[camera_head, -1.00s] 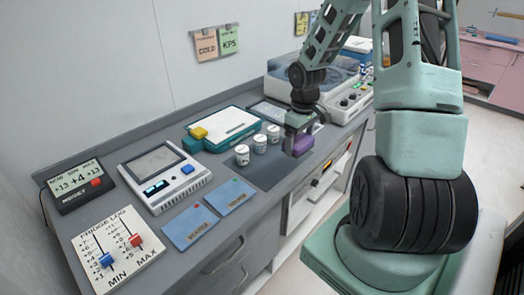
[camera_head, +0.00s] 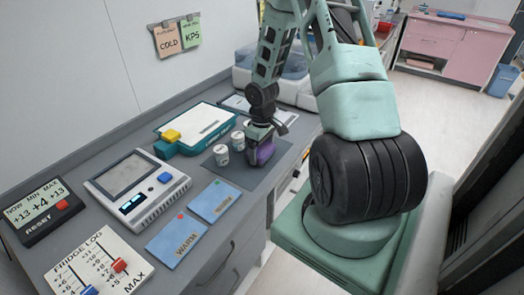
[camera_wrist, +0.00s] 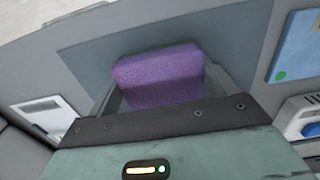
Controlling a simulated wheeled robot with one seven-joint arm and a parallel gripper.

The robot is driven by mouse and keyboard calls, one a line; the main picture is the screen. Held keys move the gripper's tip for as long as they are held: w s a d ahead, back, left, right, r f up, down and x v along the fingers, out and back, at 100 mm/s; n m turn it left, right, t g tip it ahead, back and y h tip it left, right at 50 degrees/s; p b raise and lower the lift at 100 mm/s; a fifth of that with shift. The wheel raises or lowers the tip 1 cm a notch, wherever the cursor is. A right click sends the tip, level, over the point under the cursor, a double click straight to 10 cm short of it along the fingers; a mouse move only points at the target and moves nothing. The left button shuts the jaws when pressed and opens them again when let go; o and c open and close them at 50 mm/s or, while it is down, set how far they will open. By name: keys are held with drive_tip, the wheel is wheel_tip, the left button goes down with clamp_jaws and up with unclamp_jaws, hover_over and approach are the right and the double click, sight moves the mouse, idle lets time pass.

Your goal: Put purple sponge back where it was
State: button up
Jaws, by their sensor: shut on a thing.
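The purple sponge (camera_head: 264,153) is between the fingers of my gripper (camera_head: 260,150), over the dark grey mat (camera_head: 236,177) on the counter. In the wrist view the sponge (camera_wrist: 158,76) fills the space between both fingertips, with the mat (camera_wrist: 92,60) around and behind it. My gripper is shut on the sponge. I cannot tell whether the sponge touches the mat or hangs just above it.
White jars (camera_head: 221,156) stand close to the left of my gripper. Blue cards (camera_head: 177,241) lie in front, near the counter edge.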

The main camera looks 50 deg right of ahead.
sight(262, 149)
drive_tip(key=shift+f, duration=0.55)
drive_tip(key=o, duration=0.8)
drive_tip(key=shift+f, duration=0.15)
wheel_tip(262, 149, up, 12)
drive_tip(key=r, duration=0.1)
drive_tip(key=w+a+r+n, duration=0.2)
drive_tip(key=a+r, duration=0.1)
drive_tip(key=a, duration=1)
drive_tip(key=s+a+r+n, duration=0.1)
drive_tip(key=s+a+r, duration=0.15)
drive_tip(key=a, duration=0.45)
drive_tip(key=s+a+r+n, duration=0.1)
drive_tip(key=s+a, duration=0.3)
drive_tip(key=a, duration=0.4)
drive_tip(key=s+a+r+n, duration=0.1)
drive_tip(key=s+a+r, duration=0.15)
drive_tip(key=a, duration=0.45)
drive_tip(key=s+a+r+n, duration=0.1)
drive_tip(key=s+a, duration=0.4)
drive_tip(key=s, duration=0.5)
drive_tip(key=shift+a+n+y, duration=0.3)
drive_tip(key=shift+a+n, duration=0.05)
drive_tip(key=shift+n, duration=0.15)
